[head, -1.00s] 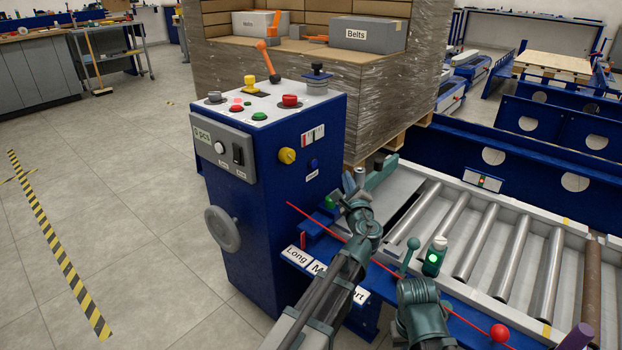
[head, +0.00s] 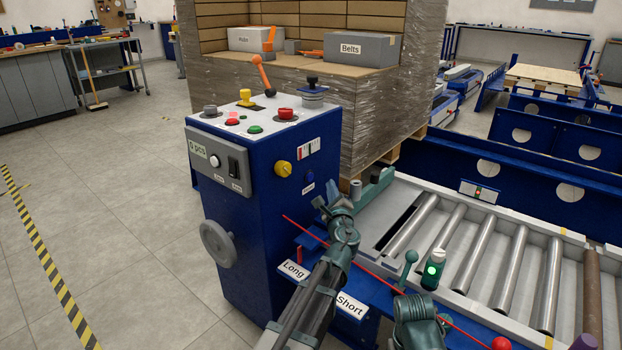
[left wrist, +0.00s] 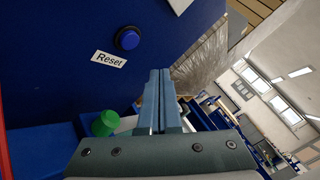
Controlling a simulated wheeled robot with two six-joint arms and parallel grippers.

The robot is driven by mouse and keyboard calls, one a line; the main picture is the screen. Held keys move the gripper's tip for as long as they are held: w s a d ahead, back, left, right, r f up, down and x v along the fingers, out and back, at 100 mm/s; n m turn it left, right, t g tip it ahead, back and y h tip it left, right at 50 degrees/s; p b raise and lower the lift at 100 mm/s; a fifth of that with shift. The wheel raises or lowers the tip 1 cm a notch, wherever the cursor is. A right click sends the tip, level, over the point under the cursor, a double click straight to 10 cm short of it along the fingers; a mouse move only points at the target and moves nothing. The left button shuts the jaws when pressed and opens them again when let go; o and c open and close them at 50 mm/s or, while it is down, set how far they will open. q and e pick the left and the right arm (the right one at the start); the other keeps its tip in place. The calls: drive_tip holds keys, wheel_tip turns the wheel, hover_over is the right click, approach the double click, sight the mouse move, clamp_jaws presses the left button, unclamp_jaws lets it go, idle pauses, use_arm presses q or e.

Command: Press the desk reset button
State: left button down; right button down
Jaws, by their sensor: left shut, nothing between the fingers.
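The reset button is a round blue button (left wrist: 127,38) on the blue desk's side panel, with a white "Reset" label (left wrist: 109,59) beside it in the left wrist view. The blue control desk (head: 265,230) stands left of the roller conveyor. My left gripper (head: 325,203) is shut and empty, close to the desk's right side, below and right of the button. In the left wrist view its fingers (left wrist: 163,75) are together and apart from the button. My right gripper cannot be made out.
A red rod crosses near my left arm. The roller conveyor (head: 470,243) is at right, a wrapped pallet stack (head: 390,110) behind.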

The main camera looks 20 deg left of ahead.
use_arm(q)
drive_tip(key=shift+w+a, duration=0.25)
drive_tip(key=shift+a, duration=0.4)
drive_tip(key=shift+w+a, duration=0.25)
drive_tip(key=shift+a, duration=0.45)
drive_tip(key=shift+w+a, duration=0.25)
drive_tip(key=shift+a, duration=0.4)
drive_tip(key=shift+a, duration=0.2)
idle(0.5)
drive_tip(key=shift+w+a, duration=0.1)
drive_tip(key=shift+a, duration=0.15)
drive_tip(key=shift+w+a, duration=0.15)
drive_tip(key=shift+a, duration=0.2)
idle(0.6)
drive_tip(key=shift+d, duration=0.15)
drive_tip(key=shift+s+d, duration=0.3)
drive_tip(key=shift+d, duration=0.3)
idle(0.3)
drive_tip(key=d, duration=0.1)
drive_tip(key=s+d, duration=0.1)
drive_tip(key=d, duration=0.2)
drive_tip(key=shift+s+d, duration=0.35)
